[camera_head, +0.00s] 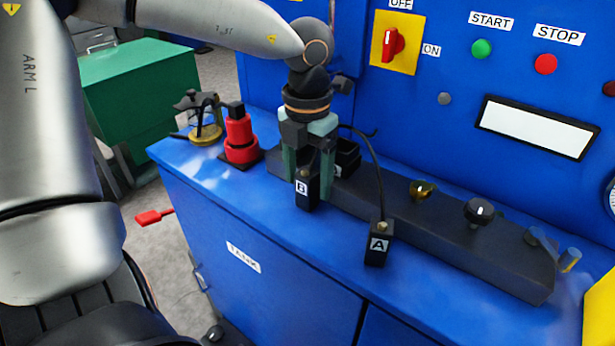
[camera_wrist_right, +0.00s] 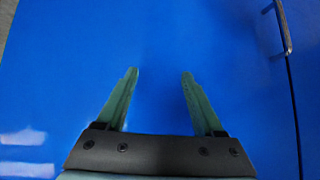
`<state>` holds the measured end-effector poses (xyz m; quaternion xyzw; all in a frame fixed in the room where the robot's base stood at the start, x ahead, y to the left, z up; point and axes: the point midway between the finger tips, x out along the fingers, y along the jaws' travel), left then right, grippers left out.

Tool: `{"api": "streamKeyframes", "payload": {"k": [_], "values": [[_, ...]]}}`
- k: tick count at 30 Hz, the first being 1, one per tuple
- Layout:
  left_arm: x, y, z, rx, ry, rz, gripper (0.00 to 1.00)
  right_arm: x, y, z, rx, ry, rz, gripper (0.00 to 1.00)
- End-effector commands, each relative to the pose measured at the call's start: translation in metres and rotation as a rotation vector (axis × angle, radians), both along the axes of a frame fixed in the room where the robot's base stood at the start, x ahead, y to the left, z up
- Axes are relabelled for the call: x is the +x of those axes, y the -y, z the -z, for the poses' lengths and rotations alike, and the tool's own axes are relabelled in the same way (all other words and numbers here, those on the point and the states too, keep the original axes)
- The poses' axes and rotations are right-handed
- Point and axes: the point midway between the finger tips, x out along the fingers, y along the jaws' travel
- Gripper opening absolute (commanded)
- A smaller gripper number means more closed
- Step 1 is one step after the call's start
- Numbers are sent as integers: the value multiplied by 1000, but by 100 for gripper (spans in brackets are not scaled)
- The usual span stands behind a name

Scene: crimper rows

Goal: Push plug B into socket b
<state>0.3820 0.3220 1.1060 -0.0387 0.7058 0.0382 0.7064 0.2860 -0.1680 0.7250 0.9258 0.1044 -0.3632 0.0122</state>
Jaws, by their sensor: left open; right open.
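Plug B (camera_head: 307,195) is a black block with a white B label, standing upright on the blue bench top in front of the dark strip. My left gripper (camera_head: 308,190) is open and points down at plug B, its green fingers on either side of the plug's upper part. I cannot tell whether they touch it. A black box (camera_head: 348,156) with a partly hidden label stands behind the gripper; I cannot tell whether it is socket b. My right gripper (camera_wrist_right: 159,75) is open and empty, facing a plain blue surface in the right wrist view.
Plug A (camera_head: 378,245), with a black cable, stands in front of the dark strip (camera_head: 430,232). Several small fittings sit along the strip. A red device (camera_head: 240,140) and a brass-coloured one (camera_head: 205,124) stand at left. The blue control panel (camera_head: 455,75) rises behind.

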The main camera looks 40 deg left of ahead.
Motion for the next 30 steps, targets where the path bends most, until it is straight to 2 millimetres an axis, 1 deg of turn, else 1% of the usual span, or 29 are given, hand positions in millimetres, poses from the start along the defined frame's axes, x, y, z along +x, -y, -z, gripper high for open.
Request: {"api": "streamKeyframes", "payload": {"k": [5, 24, 25, 30], "values": [[0, 0, 0, 0, 0, 0, 74, 0, 0, 0, 0, 1, 0, 69], [0, 0, 0, 0, 0, 1, 2, 1, 0, 0, -1, 1, -1, 69], [0, 0, 0, 0, 0, 1, 0, 1, 0, 0, -1, 1, -1, 69], [0, 0, -1, 0, 0, 1, 0, 1, 0, 0, -1, 1, -1, 69]]}}
